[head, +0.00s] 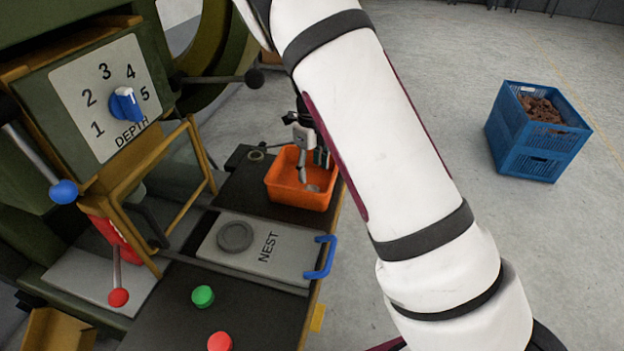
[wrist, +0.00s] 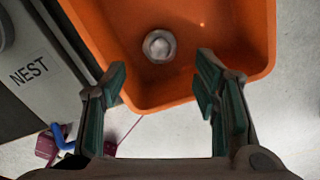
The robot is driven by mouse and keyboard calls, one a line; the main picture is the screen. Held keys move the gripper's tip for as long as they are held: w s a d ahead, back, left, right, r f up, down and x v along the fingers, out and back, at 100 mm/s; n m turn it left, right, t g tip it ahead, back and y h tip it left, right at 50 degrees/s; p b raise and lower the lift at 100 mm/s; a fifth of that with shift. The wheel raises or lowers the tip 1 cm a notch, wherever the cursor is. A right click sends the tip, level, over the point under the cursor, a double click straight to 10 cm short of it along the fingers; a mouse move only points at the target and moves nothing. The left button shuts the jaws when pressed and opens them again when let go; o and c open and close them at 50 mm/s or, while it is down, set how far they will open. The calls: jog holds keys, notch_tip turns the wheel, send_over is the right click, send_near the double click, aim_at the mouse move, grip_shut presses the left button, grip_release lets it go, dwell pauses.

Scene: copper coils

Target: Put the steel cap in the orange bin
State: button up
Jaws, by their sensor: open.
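The orange bin (head: 285,193) stands on the dark bench top beyond the NEST plate in the head view. It also fills the upper middle of the wrist view (wrist: 140,92). The steel cap (wrist: 159,46), a small round silvery piece, lies on the floor of the bin. It shows as a small grey disc in the bin in the head view (head: 312,188). My gripper (wrist: 158,78) is open and empty above the bin, its two green-padded fingers apart, with the cap beyond the gap between them. In the head view my arm partly hides it.
The NEST plate (head: 285,270) with a round grey recess and a blue handle (head: 322,258) lies in front of the bin. A green machine with a DEPTH dial (head: 124,104) stands at left. Green (head: 203,296) and red (head: 219,342) buttons are nearer. A blue crate (head: 532,160) stands on the floor at right.

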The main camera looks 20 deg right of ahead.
jog(key=s+a+r+n+t+y, duration=0.1)
jog(key=s+a+r+n+y, duration=0.15)
jog(key=s+r+n, duration=1.55)
jog(key=s+r+n+h, duration=0.1)
jog(key=s+n, duration=0.4)
jog(key=s, duration=0.5)
jog(key=s+d+r+n+t+h, duration=0.1)
jog(key=s+r+n, duration=0.3)
jog(key=s, duration=0.6)
jog(key=shift+d+r+n+t, duration=0.2)
jog(key=shift+r+n+t, duration=0.15)
jog(key=shift+n, duration=0.75)
jog(key=shift+r+h, duration=0.1)
jog(key=shift+h, duration=0.15)
notch_tip(320, 180, up, 8)
jog(key=t+p, duration=0.1)
jog(key=p, duration=0.6)
jog(key=shift+t, duration=0.25)
